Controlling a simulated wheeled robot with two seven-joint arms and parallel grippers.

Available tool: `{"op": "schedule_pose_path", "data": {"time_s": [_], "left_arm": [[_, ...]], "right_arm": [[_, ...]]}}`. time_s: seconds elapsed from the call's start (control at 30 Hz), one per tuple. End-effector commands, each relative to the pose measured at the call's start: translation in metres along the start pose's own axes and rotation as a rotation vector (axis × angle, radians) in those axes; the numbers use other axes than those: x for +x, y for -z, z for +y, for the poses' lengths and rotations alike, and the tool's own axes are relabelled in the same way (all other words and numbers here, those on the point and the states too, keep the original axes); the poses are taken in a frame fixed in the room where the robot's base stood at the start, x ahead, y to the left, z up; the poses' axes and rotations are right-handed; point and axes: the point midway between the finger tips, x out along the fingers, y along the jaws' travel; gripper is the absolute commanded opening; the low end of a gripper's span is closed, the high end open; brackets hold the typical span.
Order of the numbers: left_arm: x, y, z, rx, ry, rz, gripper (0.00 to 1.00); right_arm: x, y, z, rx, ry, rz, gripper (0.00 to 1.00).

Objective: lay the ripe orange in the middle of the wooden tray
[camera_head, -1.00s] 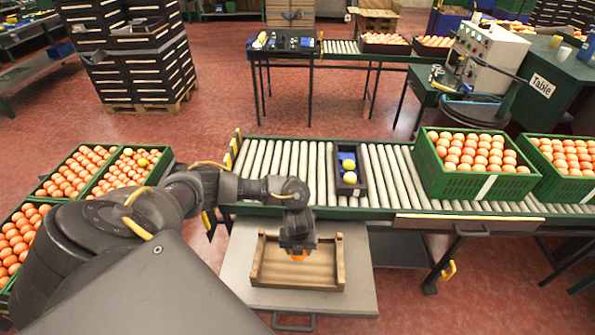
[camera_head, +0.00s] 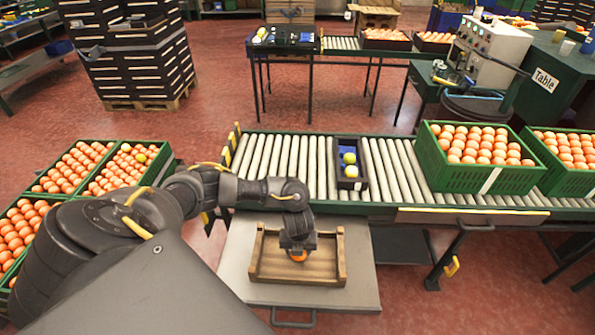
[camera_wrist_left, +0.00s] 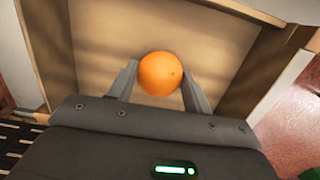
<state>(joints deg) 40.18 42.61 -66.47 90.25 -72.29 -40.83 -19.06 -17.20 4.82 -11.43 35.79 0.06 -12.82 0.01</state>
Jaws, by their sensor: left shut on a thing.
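The wooden tray (camera_head: 330,238) stands on a grey platform in front of the roller conveyor. My left gripper (camera_head: 298,255) points down over the tray, near its middle. It is shut on the ripe orange (camera_head: 298,257), whose underside shows below the fingers. In the left wrist view the orange (camera_wrist_left: 160,74) sits between the two fingers (camera_wrist_left: 159,84), with the tray floor (camera_wrist_left: 215,50) behind it. I cannot tell whether the orange touches the tray floor. My right gripper is not in view.
A small dark box (camera_head: 350,183) with two yellow-green fruits stands on the roller conveyor (camera_head: 275,165). The grey platform (camera_head: 237,260) is bare around the tray.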

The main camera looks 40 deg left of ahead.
Motion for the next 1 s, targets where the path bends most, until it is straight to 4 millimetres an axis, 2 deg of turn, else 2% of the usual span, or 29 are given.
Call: {"op": "schedule_pose_path", "data": {"time_s": [0.67, 1.0], "left_arm": [[0.006, 0.001, 0.0, 0.0, 0.0, 0.0, 0.26], [0.011, 0.002, 0.0, 0.0, 0.0, 0.0, 0.26]], "right_arm": [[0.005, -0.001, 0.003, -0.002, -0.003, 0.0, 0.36], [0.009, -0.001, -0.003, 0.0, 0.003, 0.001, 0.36]]}}
